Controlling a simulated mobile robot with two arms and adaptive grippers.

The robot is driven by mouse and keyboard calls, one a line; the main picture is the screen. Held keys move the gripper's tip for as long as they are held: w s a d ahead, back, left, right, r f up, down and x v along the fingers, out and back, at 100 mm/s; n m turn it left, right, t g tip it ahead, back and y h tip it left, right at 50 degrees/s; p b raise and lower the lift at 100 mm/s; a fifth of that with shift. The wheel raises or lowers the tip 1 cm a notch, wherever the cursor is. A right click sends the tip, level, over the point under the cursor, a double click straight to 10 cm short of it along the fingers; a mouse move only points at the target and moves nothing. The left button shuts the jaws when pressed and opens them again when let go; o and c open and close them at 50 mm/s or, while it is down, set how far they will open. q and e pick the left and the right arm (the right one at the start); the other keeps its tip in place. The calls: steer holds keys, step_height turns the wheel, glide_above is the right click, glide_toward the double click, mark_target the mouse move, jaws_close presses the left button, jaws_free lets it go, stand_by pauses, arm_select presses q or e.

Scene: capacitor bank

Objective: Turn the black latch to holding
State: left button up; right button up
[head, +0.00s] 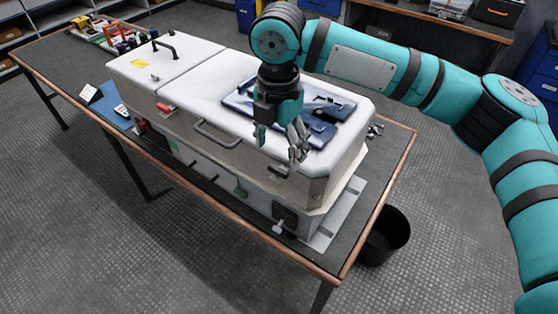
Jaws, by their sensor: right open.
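A long white case (240,110) lies on the table. On its front edge, near the right end, is a small dark latch (279,171), partly in shadow; I cannot tell its exact position. Lower on the case front is a black block (286,216) with a silver T-shaped handle (277,228) near it. My right gripper (278,142) is open, pointing down over the front edge of the lid, just above the dark latch in the picture. It holds nothing, and I see no contact. My left gripper is out of view.
A red latch (165,107) and a grey bar handle (217,135) sit further left along the front. A blue tray (333,108) with dark parts lies on the lid behind my gripper. A black bin (385,238) stands on the floor by the table's right end.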

mark_target(278, 169)
steer(key=shift+a+f, duration=0.1)
steer(key=shift+f, duration=2.65)
steer(key=c, duration=1.2)
steer(key=shift+o, duration=0.2)
steer(key=shift+r+p, duration=0.2)
steer(key=shift+p, duration=0.6)
steer(key=m+p, duration=0.3)
steer(key=p, duration=0.1)
steer(key=shift+r+p, duration=0.1)
steer(key=shift+p, duration=0.25)
steer(key=shift+m+p, duration=1.15)
steer(key=shift+m, duration=0.05)
steer(key=shift+f, duration=0.2)
steer(key=shift+m, duration=0.3)
